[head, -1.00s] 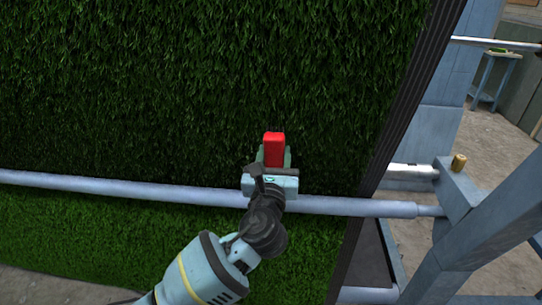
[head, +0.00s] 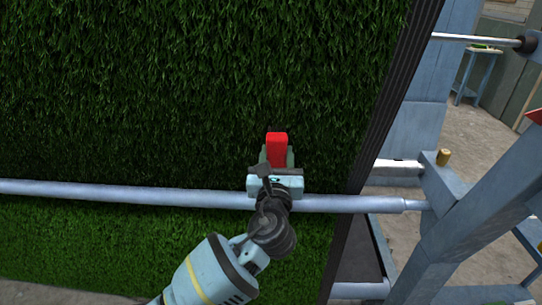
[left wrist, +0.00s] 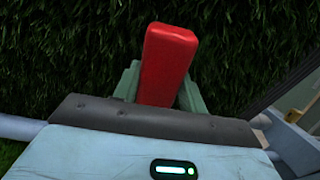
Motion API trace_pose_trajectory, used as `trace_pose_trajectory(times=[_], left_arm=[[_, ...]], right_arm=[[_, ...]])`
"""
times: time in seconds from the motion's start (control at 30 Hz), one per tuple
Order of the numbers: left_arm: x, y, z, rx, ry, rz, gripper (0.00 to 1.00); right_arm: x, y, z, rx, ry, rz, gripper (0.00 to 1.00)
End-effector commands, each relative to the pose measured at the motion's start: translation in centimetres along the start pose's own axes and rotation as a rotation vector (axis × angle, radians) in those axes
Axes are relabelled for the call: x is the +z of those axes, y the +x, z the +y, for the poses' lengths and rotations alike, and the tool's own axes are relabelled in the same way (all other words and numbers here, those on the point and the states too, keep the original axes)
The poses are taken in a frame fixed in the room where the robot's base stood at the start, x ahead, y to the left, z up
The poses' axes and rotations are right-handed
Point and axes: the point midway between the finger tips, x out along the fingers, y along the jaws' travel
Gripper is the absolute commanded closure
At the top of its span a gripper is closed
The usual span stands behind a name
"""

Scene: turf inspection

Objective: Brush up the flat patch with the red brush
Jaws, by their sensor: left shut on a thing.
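The red brush (head: 277,146) is held in my left gripper (head: 277,158), in front of the turf. In the left wrist view the red brush (left wrist: 167,62) stands up between the two green fingers of the left gripper (left wrist: 160,85), which are shut on it. Its bristles are hidden. The green turf (head: 180,90) hangs as a tall sheet behind the gripper; it also fills the back of the left wrist view (left wrist: 70,50). I cannot make out a clear flat patch; the grass around the brush looks darker. Whether the brush touches the turf cannot be told. My right gripper is not in view.
A grey horizontal bar (head: 120,193) crosses the turf just below the gripper. The turf's dark right edge (head: 385,110) borders a blue-grey frame (head: 470,200). A small table (head: 480,65) stands far back at right. The upper left is clear of obstacles.

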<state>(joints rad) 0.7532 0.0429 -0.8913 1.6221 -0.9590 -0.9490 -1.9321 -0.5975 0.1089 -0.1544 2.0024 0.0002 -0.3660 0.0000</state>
Motion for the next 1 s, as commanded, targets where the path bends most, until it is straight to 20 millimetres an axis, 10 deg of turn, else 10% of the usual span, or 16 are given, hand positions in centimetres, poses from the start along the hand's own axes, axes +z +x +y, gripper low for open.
trace_pose_trajectory(times=[1.0], left_arm=[[-0.4,-5.5,-0.1,-0.001,-0.001,-0.002,0.78]], right_arm=[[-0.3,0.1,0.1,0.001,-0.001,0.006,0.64]])
